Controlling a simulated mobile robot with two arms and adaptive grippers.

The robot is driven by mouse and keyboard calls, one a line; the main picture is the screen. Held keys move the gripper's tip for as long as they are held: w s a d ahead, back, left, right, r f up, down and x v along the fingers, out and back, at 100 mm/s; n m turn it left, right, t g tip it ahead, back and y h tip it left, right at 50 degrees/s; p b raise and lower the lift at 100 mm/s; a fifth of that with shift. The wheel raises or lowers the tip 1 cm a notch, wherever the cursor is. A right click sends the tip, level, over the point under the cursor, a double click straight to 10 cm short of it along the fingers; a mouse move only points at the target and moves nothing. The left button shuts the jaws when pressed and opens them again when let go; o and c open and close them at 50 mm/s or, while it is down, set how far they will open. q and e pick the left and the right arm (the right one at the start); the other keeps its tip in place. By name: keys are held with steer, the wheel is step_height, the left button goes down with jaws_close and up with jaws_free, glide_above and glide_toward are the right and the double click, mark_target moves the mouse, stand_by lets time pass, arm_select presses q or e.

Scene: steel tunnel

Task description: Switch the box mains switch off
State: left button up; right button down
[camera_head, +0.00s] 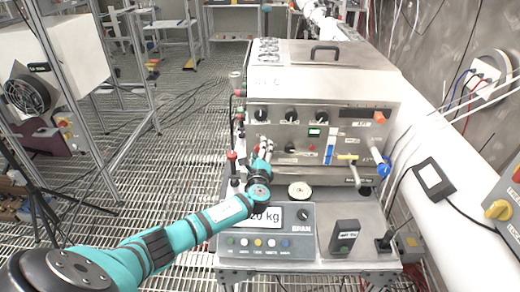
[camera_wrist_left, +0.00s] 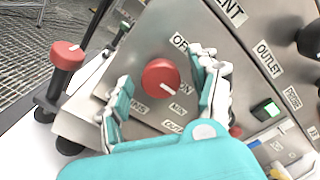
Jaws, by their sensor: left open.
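The box (camera_head: 330,85) is a steel cabinet with a sloped front panel of knobs and switches. In the left wrist view, its mains switch (camera_wrist_left: 160,77) is a round red knob with a white mark on its right side. An "OF…" label is partly hidden above it, and an "ON" label sits to its right. My left gripper (camera_head: 264,158) is at the panel's left side and hides the switch in the head view. In the left wrist view its open fingers (camera_wrist_left: 165,80) stand on either side of the knob; I cannot tell whether they touch it.
A red mushroom-shaped knob (camera_wrist_left: 66,56) stands left of the gripper. A green lit button (camera_wrist_left: 266,109) is to the right. A scale (camera_head: 270,243) and a small black box (camera_head: 344,236) stand in front of the box. A white pipe (camera_head: 430,165) runs along the right.

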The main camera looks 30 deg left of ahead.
arm_select(q)
steer(key=shift+w+a, duration=0.25)
steer(key=shift+w, duration=0.15)
steer(key=c, duration=1.2)
steer(key=shift+f+n+b, duration=0.2)
steer(key=shift+n+b, duration=0.3)
steer(key=shift+b, duration=0.4)
steer(key=n+b, duration=0.3)
steer(key=b, duration=0.1)
steer(key=n+b, duration=0.3)
steer(key=b, duration=0.1)
steer(key=n+b, duration=0.4)
steer(key=shift+f, duration=0.25)
steer(key=n+b, duration=0.2)
steer(key=n, duration=0.1)
steer(key=shift+n+b, duration=0.4)
steer(key=shift+r+n+b, duration=0.15)
steer(key=shift+n+b, duration=0.75)
steer(key=shift+n, duration=0.7)
steer(key=shift+d, duration=0.1)
